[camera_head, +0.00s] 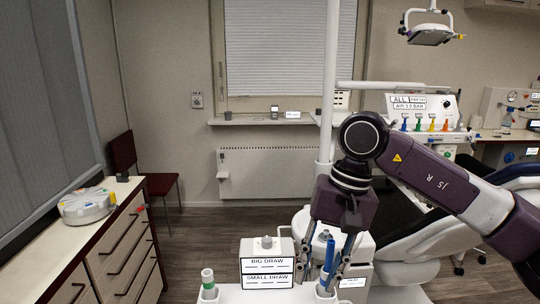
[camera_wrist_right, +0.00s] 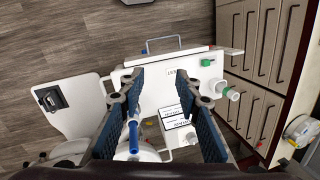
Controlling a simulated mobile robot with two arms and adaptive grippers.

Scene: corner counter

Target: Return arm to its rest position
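My right arm comes in from the right, and its purple right gripper (camera_head: 320,278) points down over the white unit. In the right wrist view the gripper (camera_wrist_right: 163,78) is open, with its two blue-padded fingers wide apart. A blue-handled tool (camera_head: 329,257) stands upright in a white holder close to the right-hand finger in the head view. In the right wrist view the blue tool (camera_wrist_right: 134,137) shows beside the left finger, and I cannot tell whether they touch. My left gripper is in neither view.
A dental chair (camera_head: 430,245) is at right. A drawer cabinet (camera_head: 122,250) with a round white device (camera_head: 86,206) is at left. Floor at centre left is free.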

